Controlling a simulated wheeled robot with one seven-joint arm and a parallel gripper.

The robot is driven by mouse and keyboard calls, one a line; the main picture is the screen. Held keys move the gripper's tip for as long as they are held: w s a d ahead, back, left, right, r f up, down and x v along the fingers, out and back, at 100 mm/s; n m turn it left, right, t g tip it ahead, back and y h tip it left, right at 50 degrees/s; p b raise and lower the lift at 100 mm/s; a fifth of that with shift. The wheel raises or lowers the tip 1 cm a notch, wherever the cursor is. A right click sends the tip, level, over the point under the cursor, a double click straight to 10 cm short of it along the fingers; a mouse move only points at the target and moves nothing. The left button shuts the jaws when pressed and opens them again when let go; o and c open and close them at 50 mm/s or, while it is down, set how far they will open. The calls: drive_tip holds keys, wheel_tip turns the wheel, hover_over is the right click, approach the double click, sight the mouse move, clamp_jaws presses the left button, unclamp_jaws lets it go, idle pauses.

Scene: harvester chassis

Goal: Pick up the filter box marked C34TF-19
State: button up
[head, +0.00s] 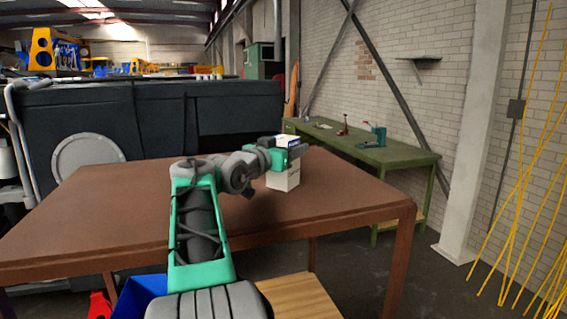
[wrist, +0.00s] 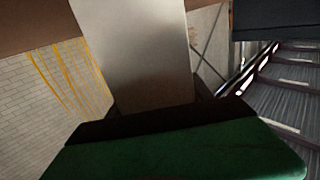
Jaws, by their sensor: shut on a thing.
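A pale white box (head: 284,180) with a blue patch near its top stands upright at the far right part of the brown table (head: 130,205). Any marking such as C34TF-19 is too small to read. My gripper (head: 290,155) is shut on the box across its upper part and hides its middle. I cannot tell whether the box's base touches the table. In the wrist view the box (wrist: 135,50) shows as a plain grey-white face rising from the dark and green gripper edge and running out of the top of the picture.
A green workbench (head: 400,155) with small tools stands behind the table to the right. A large dark chassis (head: 150,115) lies beyond the table. A blue bin (head: 140,292) is below the near edge. The tabletop left of my arm is clear.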

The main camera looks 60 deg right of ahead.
clamp_jaws()
drive_tip(key=shift+r, duration=0.1)
drive_tip(key=shift+r, duration=0.1)
